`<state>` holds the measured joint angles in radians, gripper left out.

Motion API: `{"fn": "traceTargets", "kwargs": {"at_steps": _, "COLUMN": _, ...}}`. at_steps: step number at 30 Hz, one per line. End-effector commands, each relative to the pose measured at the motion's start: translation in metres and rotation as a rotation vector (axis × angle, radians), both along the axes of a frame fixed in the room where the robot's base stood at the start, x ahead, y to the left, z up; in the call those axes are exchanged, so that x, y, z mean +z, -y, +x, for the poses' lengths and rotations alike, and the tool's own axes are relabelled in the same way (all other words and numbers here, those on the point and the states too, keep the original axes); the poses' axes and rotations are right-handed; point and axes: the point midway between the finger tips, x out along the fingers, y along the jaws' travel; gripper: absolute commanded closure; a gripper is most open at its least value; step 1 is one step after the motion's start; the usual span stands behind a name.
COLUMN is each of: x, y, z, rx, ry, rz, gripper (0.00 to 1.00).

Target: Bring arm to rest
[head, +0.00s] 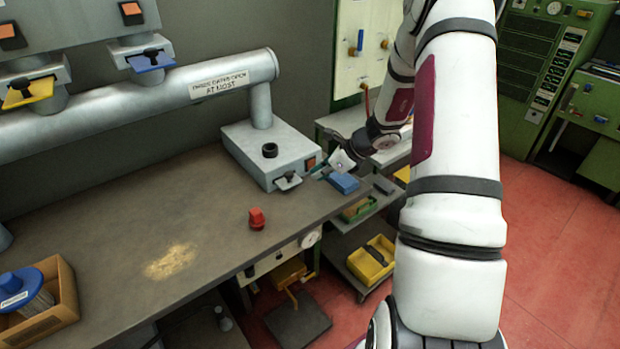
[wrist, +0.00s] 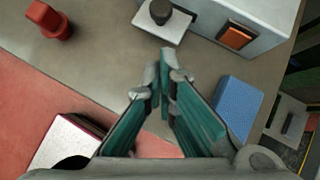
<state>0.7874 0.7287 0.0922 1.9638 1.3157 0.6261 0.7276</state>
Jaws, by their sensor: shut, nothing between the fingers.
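My gripper (head: 322,173) is over the right end of the grey workbench (head: 130,222), near the grey metal box. In the wrist view my gripper (wrist: 164,58) shows two teal-padded fingers with their tips together and nothing between them. My white arm reaches across the right of the head view and partly blocks what lies behind it.
A blue block (head: 343,183) lies at the bench's right end, beside the gripper. A grey box (head: 268,152) with a black knob stands behind. A red object (head: 257,218) stands near the front edge. A cardboard box (head: 45,303) is at the far left. The middle bench is mostly clear.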

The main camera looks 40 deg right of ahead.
Motion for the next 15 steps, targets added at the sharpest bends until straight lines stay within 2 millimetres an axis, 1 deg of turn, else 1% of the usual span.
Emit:
{"fn": "traceTargets", "kwargs": {"at_steps": 1, "x": 0.008, "y": 0.003, "z": -0.006, "rx": 0.000, "ry": 0.001, "rz": 0.000, "gripper": 1.00}}
{"fn": "traceTargets", "kwargs": {"at_steps": 6, "x": 0.032, "y": 0.013, "z": -0.025, "rx": 0.000, "ry": 0.000, "rz": 0.000, "gripper": 1.00}}
{"fn": "traceTargets", "kwargs": {"at_steps": 10, "x": 0.045, "y": 0.019, "z": -0.034, "rx": 0.001, "ry": 0.000, "rz": 0.001, "gripper": 1.00}}
{"fn": "traceTargets", "kwargs": {"at_steps": 15, "x": 0.052, "y": 0.022, "z": -0.041, "rx": 0.000, "ry": -0.003, "rz": 0.003, "gripper": 1.00}}
